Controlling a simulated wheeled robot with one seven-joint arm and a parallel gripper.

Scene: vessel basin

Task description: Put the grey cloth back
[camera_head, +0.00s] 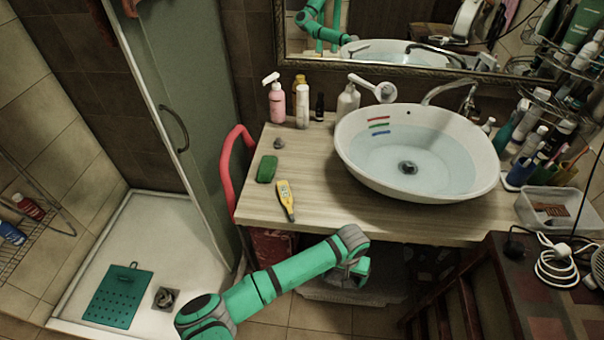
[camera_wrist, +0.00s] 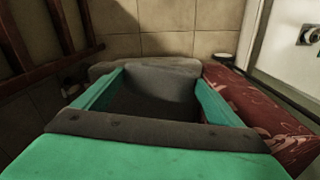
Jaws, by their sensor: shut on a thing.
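My gripper (camera_head: 358,270) is low, in front of and below the front edge of the counter. In the wrist view my gripper (camera_wrist: 155,82) has its two green fingers apart, shut on a grey cloth (camera_wrist: 150,64) that shows at and beyond the fingertips. The cloth's lower part is hidden by the fingers and palm. In the head view I cannot make the held cloth out apart from the gripper.
A red patterned thing (camera_wrist: 265,115) lies right of my fingers. A dark wooden stool (camera_head: 465,305) stands at the right.

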